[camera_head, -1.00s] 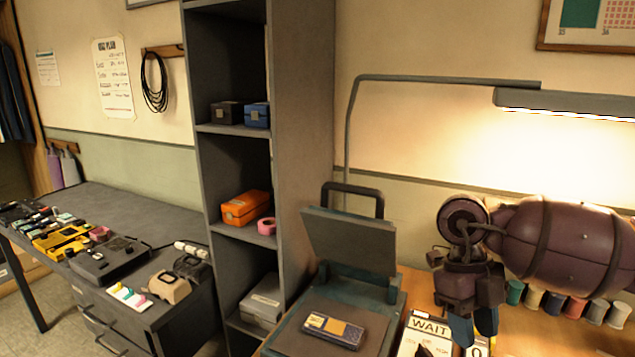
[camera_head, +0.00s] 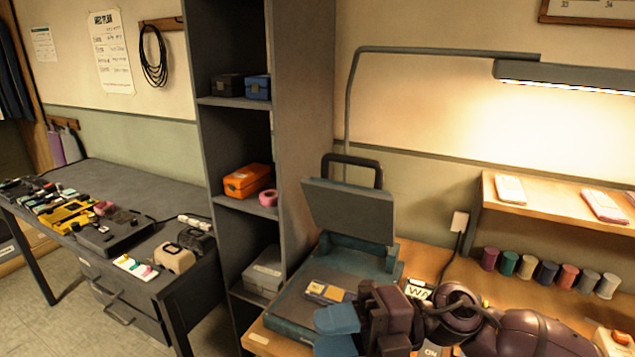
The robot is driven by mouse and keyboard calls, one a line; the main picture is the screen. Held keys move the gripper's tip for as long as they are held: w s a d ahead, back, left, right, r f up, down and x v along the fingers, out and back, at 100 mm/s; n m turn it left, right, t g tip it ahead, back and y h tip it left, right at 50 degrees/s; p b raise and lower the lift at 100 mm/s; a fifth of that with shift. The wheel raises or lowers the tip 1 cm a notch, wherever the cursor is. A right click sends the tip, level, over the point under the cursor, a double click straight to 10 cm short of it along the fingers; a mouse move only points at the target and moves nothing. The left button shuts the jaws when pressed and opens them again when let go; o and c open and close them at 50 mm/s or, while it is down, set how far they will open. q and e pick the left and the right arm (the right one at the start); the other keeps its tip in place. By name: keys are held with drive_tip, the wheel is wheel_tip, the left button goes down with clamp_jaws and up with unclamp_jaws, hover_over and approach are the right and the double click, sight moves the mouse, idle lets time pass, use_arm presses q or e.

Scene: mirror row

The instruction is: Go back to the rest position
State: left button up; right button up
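My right gripper (camera_head: 336,334) is low in the view, its two blue fingers pointing left over the front of the teal press-like device (camera_head: 296,316). The fingers look a little apart, with nothing seen between them. A small device with a yellow and dark face (camera_head: 328,292) lies on the base just behind the fingers. My purple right arm comes in from the lower right and partly hides the card marked "WA" (camera_head: 418,290). My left gripper is out of view.
A wooden shelf (camera_head: 560,205) stands at the right with several thread spools (camera_head: 547,272) below it. A lamp (camera_head: 565,76) hangs above. A tall grey rack (camera_head: 305,130) stands left of the device. A grey desk (camera_head: 140,185) with clutter is at the left.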

drive_tip(key=w+d+r+m+t, duration=0.1)
drive_tip(key=w+d+m+t, duration=0.2)
drive_tip(key=m+t, duration=0.55)
drive_tip(key=w+d+r+m+t, duration=0.1)
drive_tip(key=w+d+m+t, duration=0.2)
drive_tip(key=m+t, duration=0.6)
drive_tip(key=d+f+m+t+h, duration=0.3)
drive_tip(key=d+f+m+h, duration=0.85)
drive_tip(key=m+h, duration=0.35)
drive_tip(key=s+d+f+m+g+h, duration=0.2)
drive_tip(key=s+d+f+g, duration=0.2)
drive_tip(key=s+f+g, duration=0.6)
drive_tip(key=s+d+f+m+g+h, duration=0.2)
drive_tip(key=s+d+f+g, duration=0.25)
drive_tip(key=s, duration=0.85)
drive_tip(key=w+f+t, duration=0.7)
drive_tip(key=f+t, duration=0.1)
drive_tip(key=f, duration=0.3)
drive_tip(key=shift+f+t+y, duration=0.15)
drive_tip(key=shift+t+y, duration=0.25)
